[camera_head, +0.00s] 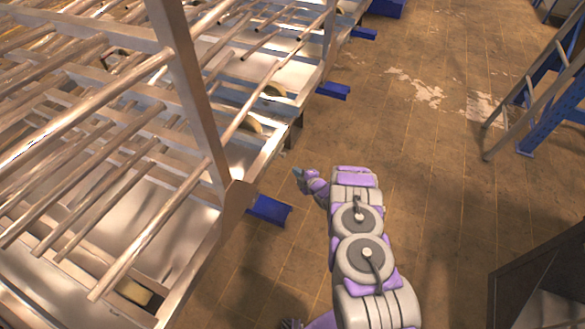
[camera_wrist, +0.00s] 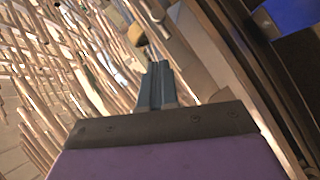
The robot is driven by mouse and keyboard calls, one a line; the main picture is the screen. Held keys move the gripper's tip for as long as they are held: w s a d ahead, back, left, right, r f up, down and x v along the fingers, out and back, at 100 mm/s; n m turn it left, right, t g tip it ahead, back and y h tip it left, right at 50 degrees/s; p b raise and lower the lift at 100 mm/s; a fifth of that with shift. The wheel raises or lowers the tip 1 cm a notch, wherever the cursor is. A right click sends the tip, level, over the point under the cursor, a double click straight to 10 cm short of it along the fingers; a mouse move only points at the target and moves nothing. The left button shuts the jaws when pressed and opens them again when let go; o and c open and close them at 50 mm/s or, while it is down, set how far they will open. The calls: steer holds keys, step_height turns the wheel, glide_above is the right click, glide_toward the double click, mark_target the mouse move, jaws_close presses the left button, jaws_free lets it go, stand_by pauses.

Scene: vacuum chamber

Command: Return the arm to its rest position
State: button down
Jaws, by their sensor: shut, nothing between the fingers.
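My arm reaches out from the bottom of the head view, grey and purple, over the tiled floor. My gripper (camera_head: 298,173) is at its far end, small in the head view, near the right edge of the metal rack. In the wrist view my gripper (camera_wrist: 156,72) shows its two dark fingers pressed together, with nothing between them. The fingers point towards the rack's rods, which fill the left of the wrist view. Nothing is held.
A metal rack (camera_head: 207,140) with long rods fills the left of the head view. Blue feet (camera_head: 269,209) jut from its base. A blue and grey ladder-like frame (camera_head: 552,112) stands at right. A dark box (camera_head: 545,285) is at lower right. The brown floor (camera_head: 430,170) between is clear.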

steer(key=shift+s+r, duration=0.1)
steer(key=shift+s, duration=0.1)
steer(key=shift+a, duration=0.2)
steer(key=shift+d, duration=0.1)
